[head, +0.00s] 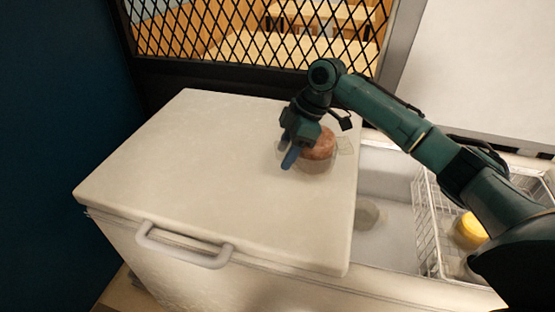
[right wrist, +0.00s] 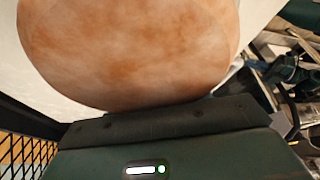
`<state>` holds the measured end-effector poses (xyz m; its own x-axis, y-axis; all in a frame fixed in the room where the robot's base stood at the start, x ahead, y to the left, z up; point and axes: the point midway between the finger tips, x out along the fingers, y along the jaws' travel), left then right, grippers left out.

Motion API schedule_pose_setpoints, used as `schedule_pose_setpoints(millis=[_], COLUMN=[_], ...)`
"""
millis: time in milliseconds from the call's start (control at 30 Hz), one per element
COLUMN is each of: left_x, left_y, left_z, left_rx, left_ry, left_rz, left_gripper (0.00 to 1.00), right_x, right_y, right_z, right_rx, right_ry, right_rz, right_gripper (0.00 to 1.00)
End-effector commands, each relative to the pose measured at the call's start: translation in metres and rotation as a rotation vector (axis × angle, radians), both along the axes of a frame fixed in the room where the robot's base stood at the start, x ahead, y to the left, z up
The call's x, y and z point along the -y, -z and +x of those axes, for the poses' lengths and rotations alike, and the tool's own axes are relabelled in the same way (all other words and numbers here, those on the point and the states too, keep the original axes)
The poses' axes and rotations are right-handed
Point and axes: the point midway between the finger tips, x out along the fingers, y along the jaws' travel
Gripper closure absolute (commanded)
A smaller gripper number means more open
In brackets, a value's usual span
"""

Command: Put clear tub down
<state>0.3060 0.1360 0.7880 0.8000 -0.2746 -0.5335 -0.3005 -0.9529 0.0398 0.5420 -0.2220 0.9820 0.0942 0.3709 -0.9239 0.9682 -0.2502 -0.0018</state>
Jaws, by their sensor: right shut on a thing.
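The clear tub (head: 319,147) has reddish-brown contents and see-through side tabs. It is over the right part of the white chest lid (head: 200,160), near the lid's right edge. I cannot tell whether its base touches the lid. My right gripper (head: 301,152) is shut on the tub from its left side, with a blue-tipped finger in front. In the right wrist view the tub's mottled brown contents (right wrist: 130,45) fill the upper part, right against my gripper. My left gripper is in neither view.
Right of the lid the chest is open, with a roundish item (head: 368,214) on its inner floor. A wire basket (head: 428,225) there holds a yellow-topped container (head: 470,230). A handle (head: 185,247) is on the lid's front. The lid's left and middle are clear. Black mesh (head: 260,35) stands behind.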

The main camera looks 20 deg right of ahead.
Motion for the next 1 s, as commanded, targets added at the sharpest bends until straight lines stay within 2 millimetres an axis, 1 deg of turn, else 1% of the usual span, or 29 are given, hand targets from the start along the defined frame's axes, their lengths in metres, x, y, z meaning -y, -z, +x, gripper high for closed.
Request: schedule_pose_setpoints(millis=[33,267,400,467,833,867,1000], left_x=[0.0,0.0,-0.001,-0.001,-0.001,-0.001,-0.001], left_y=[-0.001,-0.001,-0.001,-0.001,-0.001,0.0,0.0], left_z=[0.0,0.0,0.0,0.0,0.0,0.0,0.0], left_rx=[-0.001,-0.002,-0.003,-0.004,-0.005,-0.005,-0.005], left_ry=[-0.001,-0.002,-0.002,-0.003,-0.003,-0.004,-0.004], left_rz=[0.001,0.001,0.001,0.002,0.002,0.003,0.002], left_gripper=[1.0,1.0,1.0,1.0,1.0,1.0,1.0], right_x=[0.0,0.0,0.0,0.0,0.0,0.0,0.0], right_y=[0.005,0.021,0.041,0.047,0.051,0.053,0.053], right_z=[0.0,0.0,0.0,0.0,0.001,0.0,0.0], right_rx=[0.001,0.002,0.001,0.002,0.004,0.002,0.002], right_ry=[0.001,0.001,0.001,0.001,0.001,0.001,0.001], right_rz=[0.0,0.0,0.0,0.0,0.001,0.0,0.0], right_gripper=[0.81,0.81,0.81,0.81,0.81,0.5,0.38])
